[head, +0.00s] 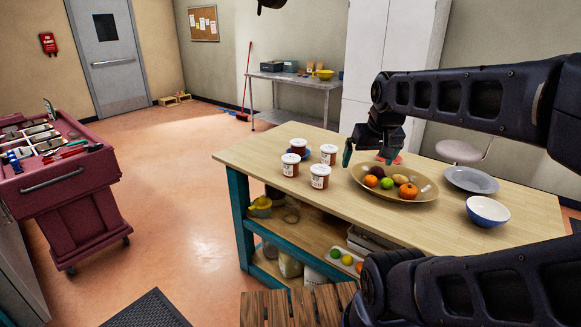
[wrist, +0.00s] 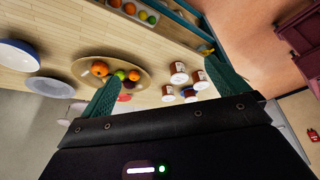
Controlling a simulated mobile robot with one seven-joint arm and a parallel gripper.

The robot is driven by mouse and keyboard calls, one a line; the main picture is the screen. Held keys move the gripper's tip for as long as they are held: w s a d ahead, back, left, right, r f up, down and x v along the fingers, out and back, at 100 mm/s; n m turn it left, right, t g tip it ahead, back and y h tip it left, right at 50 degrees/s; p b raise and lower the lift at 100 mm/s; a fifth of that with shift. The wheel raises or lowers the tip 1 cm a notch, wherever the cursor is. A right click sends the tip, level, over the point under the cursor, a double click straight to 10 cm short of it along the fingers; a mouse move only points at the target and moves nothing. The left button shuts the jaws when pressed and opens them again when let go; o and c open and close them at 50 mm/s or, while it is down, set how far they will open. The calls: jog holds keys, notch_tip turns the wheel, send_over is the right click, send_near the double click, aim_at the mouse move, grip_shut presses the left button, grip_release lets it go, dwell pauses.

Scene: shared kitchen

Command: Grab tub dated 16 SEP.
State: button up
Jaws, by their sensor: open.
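Several small white-lidded tubs with red-brown contents and white labels stand on the wooden table (head: 270,153). In the head view there is a front right tub (head: 320,177), a front left tub (head: 290,166), a right rear tub (head: 328,155) and a left rear tub (head: 299,147) by something blue. The label dates are too small to read, so I cannot tell which is 16 SEP. My gripper (head: 368,153) is open and empty, above the table to the right of the tubs. In the wrist view the tubs (wrist: 179,73) show near one finger of my gripper (wrist: 164,70).
A fruit bowl (head: 412,192) stands right of the tubs, near my gripper. A grey-blue plate (head: 471,180) and a blue-white bowl (head: 488,211) are farther right. The table's left end is clear. A red tool cart (head: 68,195) stands at the left.

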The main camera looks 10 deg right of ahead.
jog(key=w+a+r+m+g, duration=0.1)
jog(key=w+r+m, duration=0.1)
jog(key=w, duration=0.4)
jog(key=w+a+r+m, duration=0.1)
jog(key=w+m, duration=0.1)
jog(key=w, duration=0.4)
jog(key=m+g, duration=0.4)
jog(key=m, duration=0.9)
send_over(291, 157)
jog(key=f, duration=1.8)
jog(key=shift+a+f, duration=0.2)
jog(key=shift+a, duration=0.05)
jog(key=shift+w+a+f+m, duration=0.1)
jog(key=shift+f+m, duration=0.1)
jog(key=shift+m, duration=0.1)
notch_tip(291, 157, down, 6)
jog(key=shift+r, duration=0.25)
jog(key=shift+s+d+f, duration=0.15)
jog(key=shift+f, duration=1.15)
jog(key=shift+s+d+f, duration=0.1)
jog(key=shift+d+f, duration=0.05)
jog(key=shift+f, duration=1.15)
jog(key=c, duration=1.1)
